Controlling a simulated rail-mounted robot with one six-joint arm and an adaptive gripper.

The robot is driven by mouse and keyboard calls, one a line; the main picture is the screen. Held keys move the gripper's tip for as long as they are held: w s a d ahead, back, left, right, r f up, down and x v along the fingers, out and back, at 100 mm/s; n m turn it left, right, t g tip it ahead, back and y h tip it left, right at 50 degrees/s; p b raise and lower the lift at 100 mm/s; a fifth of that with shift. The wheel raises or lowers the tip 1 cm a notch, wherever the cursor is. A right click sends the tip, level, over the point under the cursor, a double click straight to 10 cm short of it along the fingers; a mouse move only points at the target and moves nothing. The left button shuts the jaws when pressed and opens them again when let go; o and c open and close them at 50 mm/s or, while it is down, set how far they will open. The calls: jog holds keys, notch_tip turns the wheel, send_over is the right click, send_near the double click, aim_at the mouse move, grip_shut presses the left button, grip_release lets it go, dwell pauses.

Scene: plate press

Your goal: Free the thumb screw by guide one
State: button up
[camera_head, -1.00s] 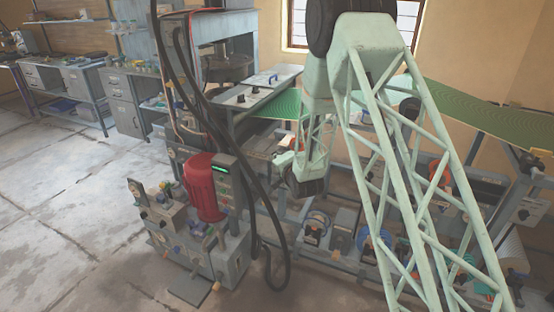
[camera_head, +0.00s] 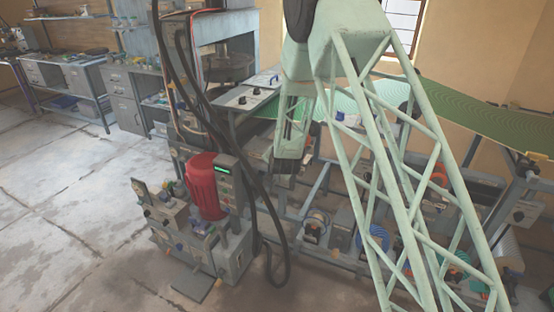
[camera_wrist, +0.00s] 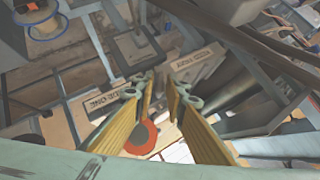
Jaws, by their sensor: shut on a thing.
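In the wrist view my gripper (camera_wrist: 157,93) shows two yellow fingers with ring-shaped grey tips. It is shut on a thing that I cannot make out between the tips. A grey block that appears lettered as guide one (camera_wrist: 106,98) lies beside the left fingertip, its lettering upside down. A similar block lettered guide two (camera_wrist: 197,60) lies above the right fingertip. I cannot pick out the thumb screw. In the head view my gripper is hidden beside the press (camera_head: 228,68).
An orange-red disc with a grey centre (camera_wrist: 140,138) shows between the fingers, lower down. A wire spool (camera_wrist: 40,25) is at the upper left. In the head view, a red motor (camera_head: 206,185) and black hoses (camera_head: 262,180) stand left of my arm. The floor at left is clear.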

jog(key=shift+w+a+r+n+g+h+p, duration=0.1)
jog(key=shift+r+n+g+h+p, duration=0.2)
jog(key=shift+p, duration=0.95)
jog(key=shift+a+f+n+g+h+p, duration=0.1)
jog(key=shift+n+h+p, duration=0.3)
jog(key=shift+p, duration=0.85)
jog(key=n+g+h+p, duration=0.1)
jog(key=h+p, duration=0.2)
jog(key=p, duration=1)
jog(key=shift+a+r, duration=0.1)
jog(key=shift+r, duration=0.05)
jog(key=shift+w+a+n+g+h+p, duration=0.15)
jog(key=shift+n+g+h+p, duration=0.75)
jog(key=shift+p, duration=2.2)
jog(key=shift+a+f+h+p, duration=0.1)
jog(key=shift+f+h+p, duration=0.1)
jog(key=shift+h+p, duration=0.45)
jog(key=n+h+b, duration=0.1)
jog(key=b, duration=0.1)
jog(key=n+h+b, duration=0.1)
jog(key=h+b, duration=0.1)
jog(key=n+h+b, duration=0.1)
jog(key=h+b, duration=0.1)
jog(key=shift+w+a+f+g, duration=0.1)
jog(key=shift+a+f+g, duration=0.1)
jog(key=shift+f+g, duration=0.2)
jog(key=shift+r+n+h+b, duration=0.2)
jog(key=shift+n+h+b, duration=0.2)
jog(key=shift+b, duration=0.15)
